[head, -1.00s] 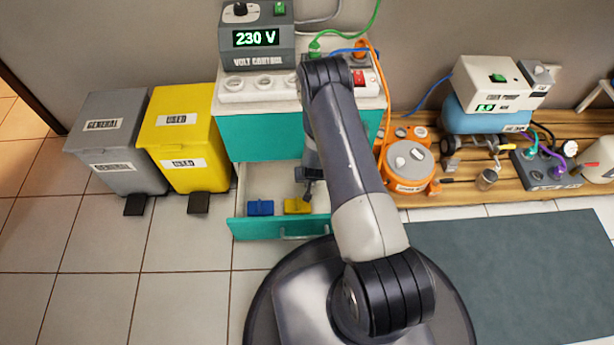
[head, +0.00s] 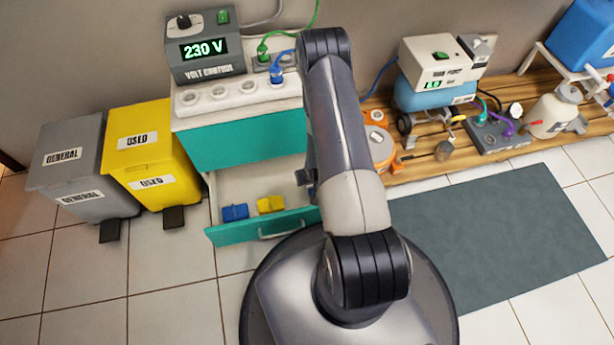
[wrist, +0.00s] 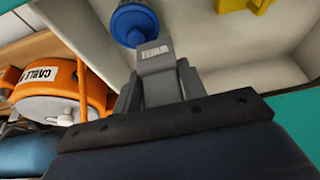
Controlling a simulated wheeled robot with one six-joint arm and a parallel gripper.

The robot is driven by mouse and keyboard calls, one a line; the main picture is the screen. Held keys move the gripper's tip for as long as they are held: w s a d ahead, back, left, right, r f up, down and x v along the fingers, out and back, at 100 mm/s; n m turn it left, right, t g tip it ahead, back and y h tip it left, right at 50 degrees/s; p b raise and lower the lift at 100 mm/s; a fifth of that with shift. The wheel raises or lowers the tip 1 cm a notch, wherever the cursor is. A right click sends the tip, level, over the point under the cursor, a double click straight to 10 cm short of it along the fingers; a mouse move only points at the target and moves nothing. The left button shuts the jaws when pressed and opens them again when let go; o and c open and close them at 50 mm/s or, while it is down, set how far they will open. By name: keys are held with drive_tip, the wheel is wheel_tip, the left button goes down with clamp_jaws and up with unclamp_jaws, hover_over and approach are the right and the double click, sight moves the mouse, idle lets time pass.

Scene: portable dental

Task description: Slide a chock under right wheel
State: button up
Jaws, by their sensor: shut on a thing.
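My gripper (wrist: 158,82) is shut on a grey labelled piece (wrist: 156,60), whose lettering is too blurred to read. A round blue part (wrist: 134,22) shows just beyond it; I cannot tell if the two are joined. In the head view my arm mostly hides my gripper, which is over the right side of the open drawer (head: 222,236).
An orange cable reel (wrist: 65,92) stands beside the drawer. A grey bin (head: 80,170) and a yellow bin (head: 150,150) stand left of the teal cabinet (head: 240,145). A grey-green mat (head: 490,240) lies on clear floor at the right. Hoses and fittings crowd the platform right of the compressor.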

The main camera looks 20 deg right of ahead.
drive_tip(key=shift+r, duration=0.15)
drive_tip(key=shift+r+p, duration=2.4)
drive_tip(key=shift+r, duration=1.4)
